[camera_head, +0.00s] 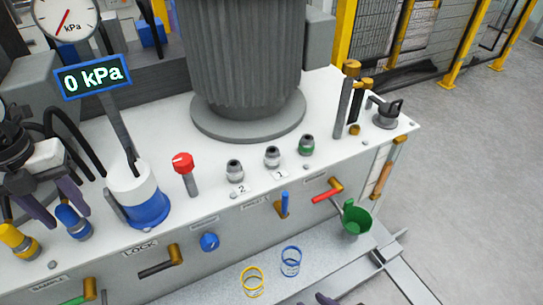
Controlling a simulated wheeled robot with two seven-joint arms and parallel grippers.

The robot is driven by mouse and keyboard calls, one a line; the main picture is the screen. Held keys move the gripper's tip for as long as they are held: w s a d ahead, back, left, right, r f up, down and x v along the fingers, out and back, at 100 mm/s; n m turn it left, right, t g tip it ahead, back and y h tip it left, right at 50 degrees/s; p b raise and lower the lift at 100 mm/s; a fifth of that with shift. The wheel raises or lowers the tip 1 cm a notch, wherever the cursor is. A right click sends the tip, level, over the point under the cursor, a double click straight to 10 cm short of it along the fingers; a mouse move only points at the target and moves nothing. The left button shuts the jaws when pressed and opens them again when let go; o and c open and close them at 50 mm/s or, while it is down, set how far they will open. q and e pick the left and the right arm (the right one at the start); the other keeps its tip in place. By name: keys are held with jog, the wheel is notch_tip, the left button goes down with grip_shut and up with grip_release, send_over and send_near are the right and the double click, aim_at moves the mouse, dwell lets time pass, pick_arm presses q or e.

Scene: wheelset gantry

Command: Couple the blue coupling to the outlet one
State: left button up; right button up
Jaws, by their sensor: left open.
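The blue coupling (74,222) stands upright near the left front of the white bench top. My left gripper (66,208) is open above it, with its dark fingers spread to either side of the coupling's top. Whether the fingers touch it I cannot tell. Three short grey outlet fittings stand in a row mid-bench: a left one (235,171), a middle one (272,157) and a right one with a green ring (306,145). A dark tip at the bottom edge may be my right gripper (327,299).
A yellow coupling (20,242) stands left of the blue one. A blue-and-white canister (139,195) and a red-topped knob (184,172) stand between it and the outlets. A large grey ribbed cylinder (245,60) stands behind. The gauge display (92,77) reads 0 kPa.

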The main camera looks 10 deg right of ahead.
aim_at(61, 209)
pick_arm(q)
jog(key=shift+c, duration=0.5)
grip_shut()
jog(key=shift+r, duration=0.15)
jog(key=shift+r+p, duration=2.3)
jog(key=shift+r, duration=0.6)
